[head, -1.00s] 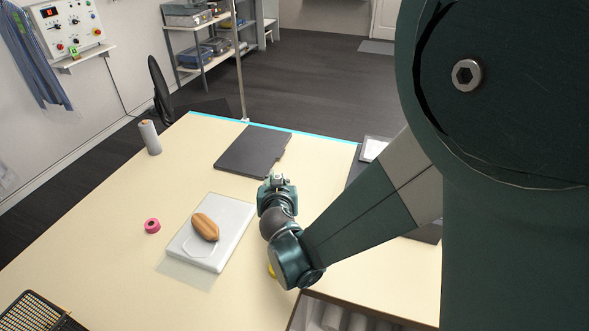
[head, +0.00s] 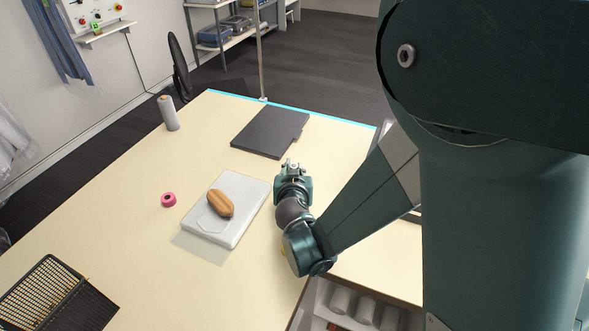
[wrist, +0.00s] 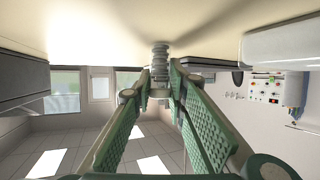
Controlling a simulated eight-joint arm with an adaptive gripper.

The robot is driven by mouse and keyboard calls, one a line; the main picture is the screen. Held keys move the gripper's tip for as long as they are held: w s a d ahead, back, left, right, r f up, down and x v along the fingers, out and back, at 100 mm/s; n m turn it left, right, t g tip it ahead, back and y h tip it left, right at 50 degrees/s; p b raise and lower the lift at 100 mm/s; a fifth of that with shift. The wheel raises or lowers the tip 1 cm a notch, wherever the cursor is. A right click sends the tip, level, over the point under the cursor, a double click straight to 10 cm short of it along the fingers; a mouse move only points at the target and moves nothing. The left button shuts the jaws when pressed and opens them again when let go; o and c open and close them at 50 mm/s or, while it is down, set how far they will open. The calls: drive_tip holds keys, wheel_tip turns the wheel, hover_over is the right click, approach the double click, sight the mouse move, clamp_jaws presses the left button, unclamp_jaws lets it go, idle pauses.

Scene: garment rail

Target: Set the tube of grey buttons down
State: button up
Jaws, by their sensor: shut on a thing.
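The tube of grey buttons (wrist: 160,62) is a short, ribbed grey stack in the wrist view. My gripper (wrist: 160,88) is shut on it, with a green finger on each side. The cream table top (wrist: 110,25) fills the top of that view, and the tube's far end lies against it in the picture. I cannot tell whether they touch.
A pale slab (head: 250,218) bearing a brown oval object (head: 221,203) lies left of my arm. A dark flat folder (head: 270,132) lies beyond. A pink ring (head: 168,199), a grey roll (head: 169,113) and a black mesh tray (head: 58,292) stand left. An open box of cylinders (head: 312,302) is in front.

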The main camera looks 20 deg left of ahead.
drive_tip(key=shift+f, duration=0.15)
drive_tip(key=o, duration=0.9)
drive_tip(key=shift+c, duration=0.2)
drive_tip(key=shift+r, duration=0.2)
drive_tip(key=p+v, duration=0.1)
drive_tip(key=v, duration=1.1)
